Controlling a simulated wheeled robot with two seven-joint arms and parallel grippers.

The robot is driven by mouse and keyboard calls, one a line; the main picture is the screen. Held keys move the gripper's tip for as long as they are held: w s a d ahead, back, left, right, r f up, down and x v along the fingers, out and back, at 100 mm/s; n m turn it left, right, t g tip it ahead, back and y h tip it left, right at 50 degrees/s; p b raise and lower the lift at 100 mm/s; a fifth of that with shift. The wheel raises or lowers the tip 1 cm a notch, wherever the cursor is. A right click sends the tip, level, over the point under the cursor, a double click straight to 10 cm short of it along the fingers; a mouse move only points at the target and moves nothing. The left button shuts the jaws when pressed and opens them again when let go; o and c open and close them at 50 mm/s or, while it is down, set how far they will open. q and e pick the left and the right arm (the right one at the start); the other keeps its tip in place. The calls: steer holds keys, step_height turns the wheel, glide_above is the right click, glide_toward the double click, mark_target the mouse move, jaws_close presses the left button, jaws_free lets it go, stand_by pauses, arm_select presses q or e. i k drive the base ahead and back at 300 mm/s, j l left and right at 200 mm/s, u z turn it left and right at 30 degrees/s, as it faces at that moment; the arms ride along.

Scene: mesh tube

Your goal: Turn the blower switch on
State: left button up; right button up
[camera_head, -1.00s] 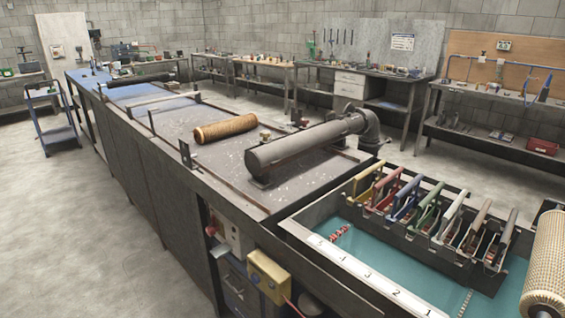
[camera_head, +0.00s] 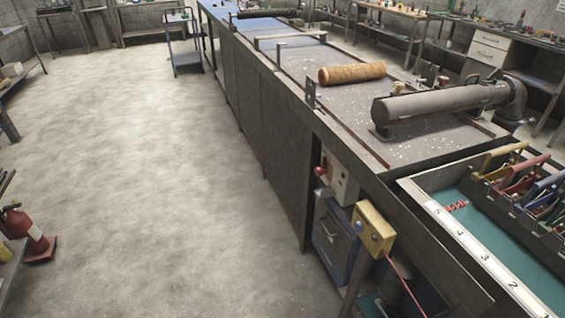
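On the side of the long workbench (camera_head: 270,130), near its front end, a pale grey box (camera_head: 341,180) with a red knob (camera_head: 321,171) is mounted. Below and right of it is a yellow box (camera_head: 374,229) with a small blue part on its face and a red cable hanging from it. I cannot tell which of these is the blower switch, or whether it is on. A large grey cylinder (camera_head: 435,104) joined to a pipe elbow lies on the bench top. Neither gripper is in view.
A mesh tube (camera_head: 352,73) lies on the bench top. A teal-lined tank (camera_head: 455,200) with a numbered white rim and coloured handles is at the right. The concrete floor (camera_head: 150,180) left of the bench is clear. A red extinguisher-like object (camera_head: 30,233) stands at the far left.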

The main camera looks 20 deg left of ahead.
mark_target(319, 171)
steer(key=u, duration=0.4)
steer(key=j+z, duration=0.1)
steer(key=z, duration=0.25)
steer(key=i+j+z, duration=0.1)
steer(key=z, duration=0.25)
steer(key=i+j+z, duration=0.25)
steer(key=j, duration=0.35)
steer(key=j+z, duration=0.25)
steer(key=j, duration=0.35)
steer(key=i+j+z, duration=0.25)
steer(key=j, duration=0.4)
steer(key=k+l, duration=0.05)
steer(key=k, duration=0.05)
